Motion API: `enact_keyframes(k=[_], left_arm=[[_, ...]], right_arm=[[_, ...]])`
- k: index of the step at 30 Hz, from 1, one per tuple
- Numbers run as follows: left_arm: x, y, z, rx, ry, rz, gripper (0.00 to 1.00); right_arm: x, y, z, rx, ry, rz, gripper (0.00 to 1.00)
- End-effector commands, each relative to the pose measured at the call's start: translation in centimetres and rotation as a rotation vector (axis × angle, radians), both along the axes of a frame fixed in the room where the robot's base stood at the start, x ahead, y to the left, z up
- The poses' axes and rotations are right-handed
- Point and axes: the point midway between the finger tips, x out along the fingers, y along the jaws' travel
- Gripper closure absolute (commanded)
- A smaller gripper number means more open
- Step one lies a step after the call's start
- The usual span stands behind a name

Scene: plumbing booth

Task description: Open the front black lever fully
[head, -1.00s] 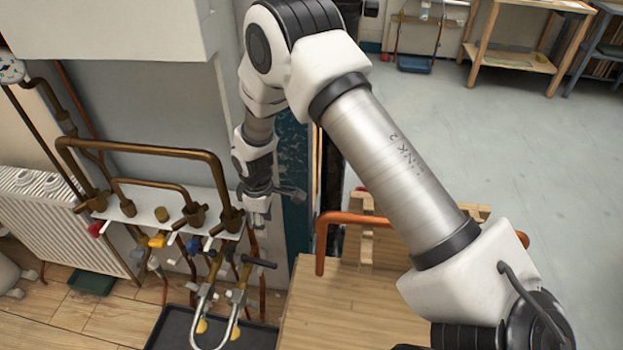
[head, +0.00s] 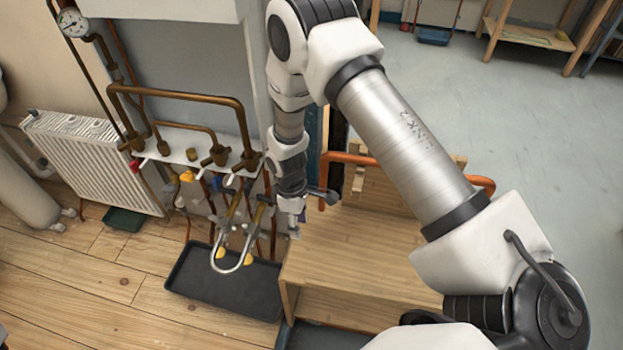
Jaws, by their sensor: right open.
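The front black lever (head: 265,199) sits on top of the right brass valve, above the right leg of a U-shaped silver hose (head: 230,268). It is small, and its exact angle is hard to tell. Another dark lever shows just left of it on the left leg's valve. My right gripper (head: 294,228) hangs pointing down, just right of the lever, open, with nothing visible in it. A gap shows between gripper and lever in the picture; depth is unclear. My left gripper is not in view.
Copper pipes and a white manifold shelf (head: 178,150) with red, yellow and blue handles stand behind left. A black tray (head: 215,283) lies below the hose. A wooden box (head: 350,240) with an orange pipe stands right of the gripper. A radiator (head: 85,160) is at left.

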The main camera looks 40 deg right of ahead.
Motion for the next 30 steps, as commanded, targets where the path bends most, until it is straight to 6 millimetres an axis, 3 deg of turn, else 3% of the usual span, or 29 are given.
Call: enact_keyframes(k=[3, 9, 18, 20, 22, 26, 30], left_arm=[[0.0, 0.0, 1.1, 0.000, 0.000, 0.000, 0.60], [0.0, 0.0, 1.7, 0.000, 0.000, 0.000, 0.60], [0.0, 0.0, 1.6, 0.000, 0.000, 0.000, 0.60], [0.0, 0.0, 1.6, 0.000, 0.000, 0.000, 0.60], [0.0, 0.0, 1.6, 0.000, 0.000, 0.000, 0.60], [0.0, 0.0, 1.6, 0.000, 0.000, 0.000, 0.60], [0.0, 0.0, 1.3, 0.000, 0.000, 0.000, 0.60]], right_arm=[[-2.7, 0.2, -0.5, -0.001, 0.041, -0.015, 0.56], [-5.4, 0.3, -1.3, -0.002, 0.070, -0.041, 0.56], [-5.8, 0.3, -1.5, -0.002, 0.074, -0.045, 0.56], [-5.8, 0.3, -1.5, -0.003, 0.074, -0.049, 0.74], [-5.8, 0.3, -1.5, -0.011, 0.076, -0.086, 0.99], [-6.0, 0.2, -1.4, -0.070, 0.096, -0.325, 1.00], [-2.5, -0.9, -1.3, -0.191, 0.052, -0.744, 1.00]])
